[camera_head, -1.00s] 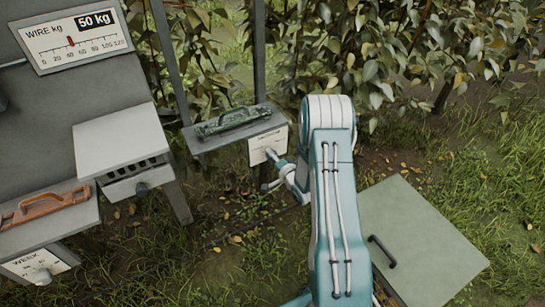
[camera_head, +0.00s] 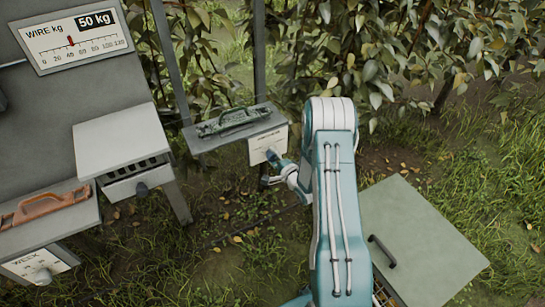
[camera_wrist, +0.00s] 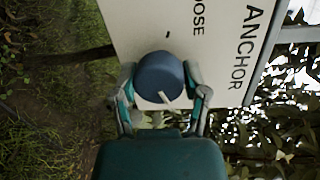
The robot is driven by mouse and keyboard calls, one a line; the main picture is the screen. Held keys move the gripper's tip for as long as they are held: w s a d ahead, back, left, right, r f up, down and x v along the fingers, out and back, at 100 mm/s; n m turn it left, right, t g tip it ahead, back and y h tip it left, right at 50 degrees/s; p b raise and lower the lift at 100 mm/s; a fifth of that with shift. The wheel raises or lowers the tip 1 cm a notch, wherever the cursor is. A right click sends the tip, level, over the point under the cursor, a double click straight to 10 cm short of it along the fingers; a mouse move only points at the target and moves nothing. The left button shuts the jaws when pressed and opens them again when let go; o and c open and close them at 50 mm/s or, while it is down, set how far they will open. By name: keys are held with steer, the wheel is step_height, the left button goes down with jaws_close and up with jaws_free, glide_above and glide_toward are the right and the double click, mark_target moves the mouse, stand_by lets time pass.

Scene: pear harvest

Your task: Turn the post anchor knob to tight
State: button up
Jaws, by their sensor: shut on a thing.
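The post anchor knob (camera_wrist: 159,76) is a round blue-grey knob on a white plate (camera_wrist: 215,50) lettered "ANCHOR" and "OOSE" in the wrist view. The plate (camera_head: 263,146) also shows in the head view, on the front of a small grey stand. My gripper (camera_wrist: 160,83) has its two fingers on either side of the knob and is shut on it. A pale pointer mark shows at the knob's lower edge. The far lettering of the plate is cut off. In the head view my gripper (camera_head: 274,165) is small, and the knob is mostly hidden by it.
A green tool (camera_head: 227,121) lies on top of the stand. An orange tool (camera_head: 45,206) lies on the left bench beside a grey box (camera_head: 115,143). A gauge (camera_head: 80,38) reads 50 kg. A lidded crate (camera_head: 425,235) stands right of my arm. Leafy plants are behind.

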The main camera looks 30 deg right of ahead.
steer(key=shift+d+f, duration=0.1)
steer(key=shift+f, duration=0.1)
steer(key=o, duration=1.1)
steer(key=shift+d, duration=0.1)
steer(key=shift+o, duration=0.2)
steer(key=shift+s+r, duration=0.1)
steer(key=shift+s, duration=0.25)
steer(key=s+d, duration=0.1)
steer(key=s, duration=1)
steer(key=shift+d+r, duration=0.25)
steer(key=shift+r, duration=0.1)
